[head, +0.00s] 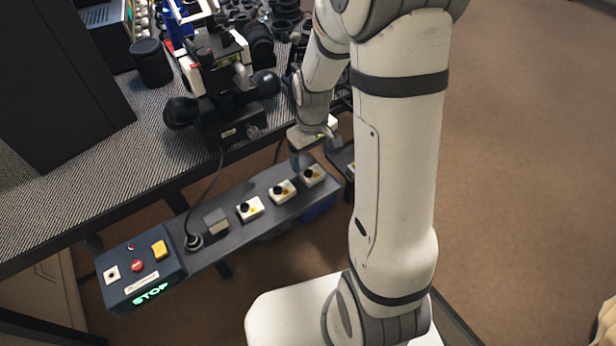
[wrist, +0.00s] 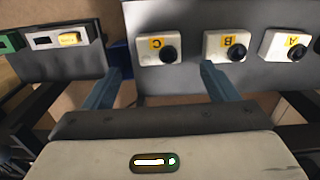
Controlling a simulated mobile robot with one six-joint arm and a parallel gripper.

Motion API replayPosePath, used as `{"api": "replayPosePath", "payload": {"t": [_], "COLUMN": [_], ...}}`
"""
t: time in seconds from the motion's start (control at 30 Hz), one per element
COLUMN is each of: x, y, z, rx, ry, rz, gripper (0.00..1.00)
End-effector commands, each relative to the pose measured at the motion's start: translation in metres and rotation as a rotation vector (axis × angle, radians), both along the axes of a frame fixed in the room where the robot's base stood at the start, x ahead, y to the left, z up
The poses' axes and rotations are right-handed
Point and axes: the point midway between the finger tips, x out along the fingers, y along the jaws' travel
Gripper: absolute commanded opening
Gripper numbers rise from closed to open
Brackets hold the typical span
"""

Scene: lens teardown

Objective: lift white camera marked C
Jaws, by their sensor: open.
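The white camera marked C (wrist: 146,54) sits on the grey panel in the wrist view, its letter on a yellow label beside a black lens. In the head view, the white camera nearest my gripper (head: 315,178) appears to be the same one, though its letter is too small to read. My gripper (wrist: 161,68) is open and empty. In the wrist view its two blue-grey fingers point towards the panel, one to each side of camera C, with the right finger in front of the lower part of camera B (wrist: 212,46). I cannot tell whether either finger touches anything.
White camera A (wrist: 272,44) is to the right of B. A dark unit (wrist: 55,62) with a yellow part stands left of the panel. In the head view, the panel (head: 232,232) ends in a control box (head: 130,262) lit STOP. A cluttered workbench (head: 150,165) is behind.

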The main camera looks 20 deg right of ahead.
Motion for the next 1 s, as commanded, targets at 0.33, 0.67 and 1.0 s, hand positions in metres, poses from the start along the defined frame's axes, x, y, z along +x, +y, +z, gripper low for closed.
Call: {"api": "replayPosePath", "payload": {"t": [0.33, 0.67, 1.0], "x": [-0.007, -0.007, -0.007], "y": [-0.002, -0.003, -0.003], "z": [-0.049, -0.056, -0.056], "rx": [0.000, 0.000, 0.000], "ry": [0.002, -0.001, -0.001], "rz": [-0.002, -0.003, -0.004], "gripper": [0.80, 0.80, 0.54]}}
